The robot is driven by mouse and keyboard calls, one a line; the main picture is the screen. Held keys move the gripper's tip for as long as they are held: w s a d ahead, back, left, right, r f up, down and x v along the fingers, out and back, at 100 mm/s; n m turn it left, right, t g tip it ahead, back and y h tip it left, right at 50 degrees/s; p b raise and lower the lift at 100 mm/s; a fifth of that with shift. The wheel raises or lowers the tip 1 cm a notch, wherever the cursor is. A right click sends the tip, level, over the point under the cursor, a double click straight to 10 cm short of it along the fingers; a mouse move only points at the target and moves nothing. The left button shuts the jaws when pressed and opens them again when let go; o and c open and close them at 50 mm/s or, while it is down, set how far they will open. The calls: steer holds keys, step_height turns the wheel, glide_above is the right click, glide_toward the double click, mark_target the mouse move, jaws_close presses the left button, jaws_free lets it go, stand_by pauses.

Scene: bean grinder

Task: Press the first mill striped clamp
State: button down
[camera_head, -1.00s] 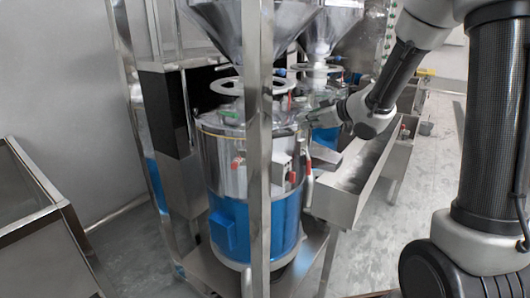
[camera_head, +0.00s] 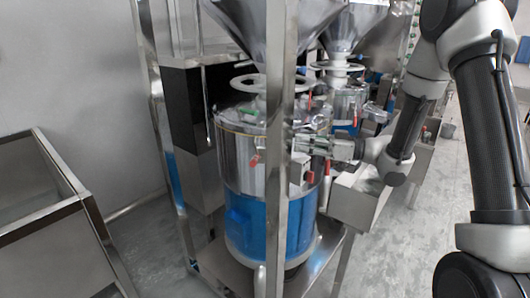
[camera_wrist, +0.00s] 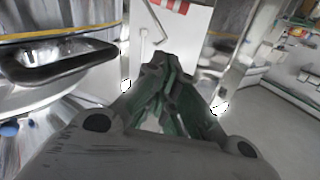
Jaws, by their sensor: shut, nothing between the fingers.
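The first mill (camera_head: 235,165) is a steel drum with a blue lower half, standing behind a steel post. A red-and-white striped piece (camera_wrist: 172,5), which looks like the striped clamp, shows at the top edge of the wrist view, on a pale panel. I cannot single out this striped pattern in the head view. My gripper (camera_head: 309,143) is at the upper right side of the mill, above a small steel box on its wall. In the wrist view my gripper (camera_wrist: 160,62) is shut and empty, with its tips below the striped piece. I cannot tell whether they touch anything.
A steel post (camera_head: 278,120) stands in front of the mill. A red handle (camera_head: 309,178) hangs at the box, and another red piece (camera_head: 254,161) is on the drum. A second mill (camera_head: 347,100) stands behind. A steel trough (camera_head: 358,197) lies to the right.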

steer(key=shift+s+a+g+y, duration=0.1)
steer(key=shift+s+g+y, duration=0.1)
steer(key=shift+g+y, duration=0.1)
glide_above(257, 160)
steer(key=d, duration=0.3)
steer(key=shift+s+a+f, duration=0.1)
steer(key=shift+a+f, duration=0.1)
steer(key=shift+f, duration=0.65)
steer(key=shift+s+a+f, duration=0.1)
steer(key=shift+a+f, duration=0.05)
steer(key=shift+f, duration=0.65)
